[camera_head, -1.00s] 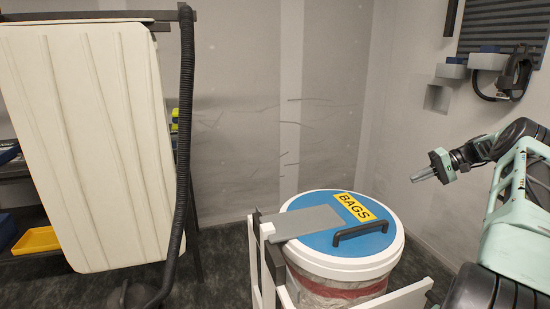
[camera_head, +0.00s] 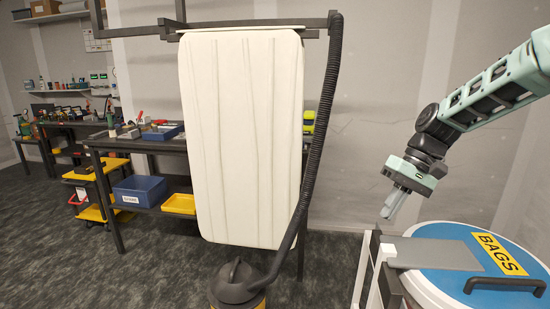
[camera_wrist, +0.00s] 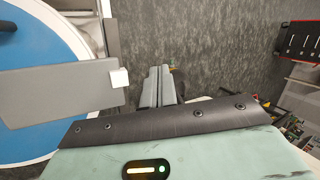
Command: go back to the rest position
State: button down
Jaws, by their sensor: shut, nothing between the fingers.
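My gripper (camera_head: 394,204) hangs from my mint-green arm at the right of the head view, pointing down. It is in the air near the left side of the bag bin's lid, apart from it as far as I can tell. Its grey fingers are together with nothing between them. They also show closed in the wrist view (camera_wrist: 158,88), over the dark carpet.
A round bin with a blue lid (camera_head: 450,247) marked BAGS and a grey plate (camera_head: 435,254) stand below right. A white padded panel (camera_head: 245,140) hangs at the centre, with a black hose (camera_head: 325,120) and vacuum (camera_head: 238,285). A workbench (camera_head: 140,143) stands behind left. Carpet at left is clear.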

jog(key=s+a+n+h, duration=0.2)
jog(key=s+a, duration=0.7)
jog(key=a, duration=0.1)
jog(key=s+a+f+n+h, duration=0.1)
jog(key=s+a+n, duration=0.1)
jog(key=s, duration=0.8)
jog(key=s+a+f+n+t+h, duration=0.1)
jog(key=s+a+n, duration=0.2)
jog(key=s, duration=0.8)
jog(key=shift+f+h, duration=0.2)
jog(key=shift+h, duration=0.2)
